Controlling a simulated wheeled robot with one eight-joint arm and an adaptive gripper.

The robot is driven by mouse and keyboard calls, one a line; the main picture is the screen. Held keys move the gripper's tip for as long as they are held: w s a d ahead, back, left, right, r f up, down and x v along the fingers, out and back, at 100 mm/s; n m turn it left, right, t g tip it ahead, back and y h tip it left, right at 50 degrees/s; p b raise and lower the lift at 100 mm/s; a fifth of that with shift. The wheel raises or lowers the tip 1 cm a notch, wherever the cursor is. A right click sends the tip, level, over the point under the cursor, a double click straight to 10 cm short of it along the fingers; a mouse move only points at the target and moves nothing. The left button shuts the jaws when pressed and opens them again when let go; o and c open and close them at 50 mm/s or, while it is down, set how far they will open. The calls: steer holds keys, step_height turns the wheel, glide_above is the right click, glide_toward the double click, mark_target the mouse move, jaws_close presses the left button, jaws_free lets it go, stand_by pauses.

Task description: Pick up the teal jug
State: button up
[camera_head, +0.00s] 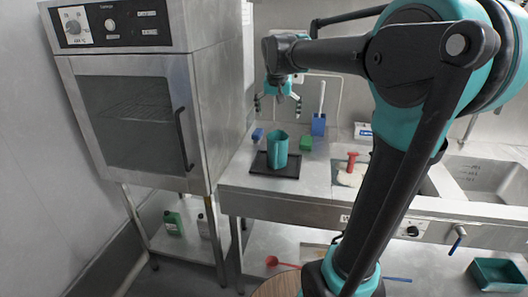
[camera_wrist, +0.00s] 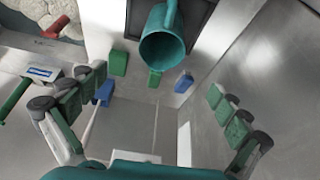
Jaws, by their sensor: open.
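The teal jug (camera_head: 277,150) stands upright on a dark tray (camera_head: 260,168) on the steel counter in the head view. In the wrist view the jug (camera_wrist: 163,50) shows at top centre, seen from above into its open mouth, with its handle toward the top edge. My gripper (camera_head: 278,102) hangs above and behind the jug, apart from it. In the wrist view my gripper (camera_wrist: 160,125) has its two green-padded fingers spread wide at left and right, with nothing between them. The jug lies beyond the fingertips.
A blue block (camera_head: 257,134), a green block (camera_head: 305,143) and a blue holder (camera_head: 318,125) with a handle stand near the jug. A red-handled tool (camera_head: 351,161) is to the right. The steel oven (camera_head: 130,95) rises at left; a sink (camera_head: 485,178) is at right.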

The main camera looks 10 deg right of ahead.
mark_target(278, 144)
steer(key=shift+s+a+x, duration=0.1)
steer(key=shift+a+x, duration=0.05)
steer(key=shift+x, duration=3.95)
steer(key=shift+s+a+x, duration=0.1)
steer(key=shift+a+x, duration=0.05)
steer(key=shift+x, duration=3.95)
steer(key=shift+f, duration=0.15)
steer(key=c, duration=1.2)
